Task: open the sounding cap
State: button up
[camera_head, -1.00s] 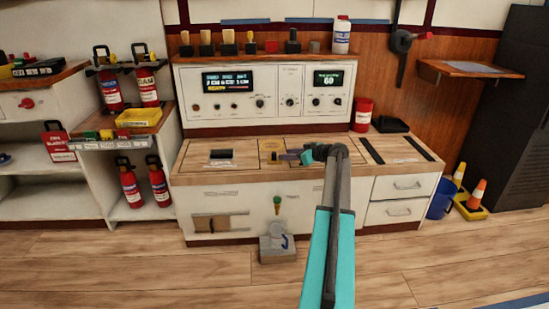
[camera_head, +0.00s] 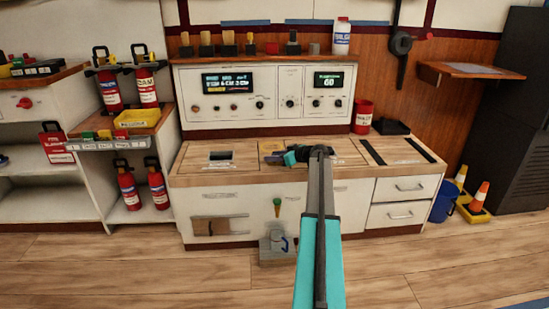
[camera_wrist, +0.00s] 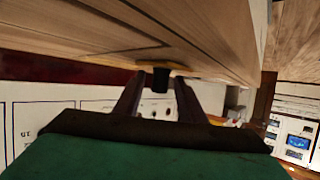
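The sounding cap (camera_wrist: 160,80) appears to be the short dark cylinder on a yellow plate (camera_wrist: 158,66) in the wrist view. The wrist picture is turned over, so the wooden counter shows at the top. The yellow plate (camera_head: 270,145) also shows on the counter in the head view, where my gripper hides the cap. My gripper (camera_head: 275,157) is low over the counter by that plate. In the wrist view the two fingers of my gripper (camera_wrist: 158,84) stand apart on either side of the cap, with gaps visible. I cannot tell how far down they reach around it.
The wooden counter (camera_head: 345,160) holds a dark recessed panel (camera_head: 220,156) to the left and black strips to the right. An instrument console (camera_head: 265,95) stands behind. A red can (camera_head: 362,117) and a black tray (camera_head: 391,127) stand at the back right. Fire extinguishers (camera_head: 146,82) are at left.

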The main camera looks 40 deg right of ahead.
jog(key=shift+c, duration=0.3)
grip_shut()
